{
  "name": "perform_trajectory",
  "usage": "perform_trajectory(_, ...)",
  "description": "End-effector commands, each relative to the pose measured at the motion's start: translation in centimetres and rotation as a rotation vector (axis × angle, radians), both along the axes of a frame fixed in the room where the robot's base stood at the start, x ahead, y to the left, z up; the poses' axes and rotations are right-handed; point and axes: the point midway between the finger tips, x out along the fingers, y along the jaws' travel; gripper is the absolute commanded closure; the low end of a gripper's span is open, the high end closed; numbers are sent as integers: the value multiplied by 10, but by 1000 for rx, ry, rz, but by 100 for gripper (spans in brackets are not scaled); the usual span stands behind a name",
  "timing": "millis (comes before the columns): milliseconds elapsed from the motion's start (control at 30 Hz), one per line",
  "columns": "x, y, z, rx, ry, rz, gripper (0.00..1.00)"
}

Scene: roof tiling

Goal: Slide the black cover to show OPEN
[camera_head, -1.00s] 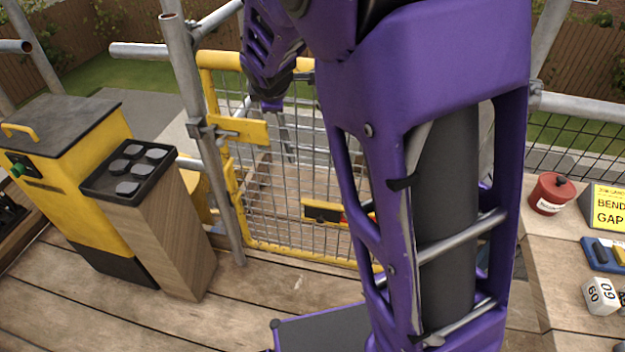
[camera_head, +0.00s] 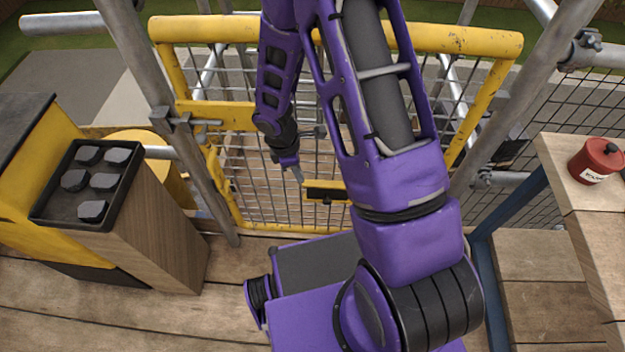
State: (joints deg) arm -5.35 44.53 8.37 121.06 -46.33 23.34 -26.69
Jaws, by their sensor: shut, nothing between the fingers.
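The black cover (camera_head: 327,194) sits on a small yellow plate (camera_head: 311,185) low on the yellow mesh gate (camera_head: 232,116). It is small in view, and I cannot read any word on the plate. My own arm hides the plate's right end. My gripper (camera_head: 300,176) is shut and empty, pointing down just above the left end of the plate. I cannot tell whether its tip touches the cover or stands in front of it.
A scaffold pole (camera_head: 160,110) stands left of the gate. A red pot (camera_head: 597,160) stands on a bench (camera_head: 560,165) at the right.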

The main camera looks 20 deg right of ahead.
Motion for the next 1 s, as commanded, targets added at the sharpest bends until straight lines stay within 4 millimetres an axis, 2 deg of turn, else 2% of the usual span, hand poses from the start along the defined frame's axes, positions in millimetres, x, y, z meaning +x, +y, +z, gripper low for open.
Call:
perform_trajectory(133, -9, 1, -13, 7, 28, -4, 100)
perform_trajectory(500, -11, 1, -15, 8, 31, -3, 100)
perform_trajectory(633, -11, 0, -21, 8, 32, -3, 100)
perform_trajectory(767, -12, -3, -39, 7, 35, -3, 100)
perform_trajectory(1000, -14, -12, -91, 7, 35, -2, 100)
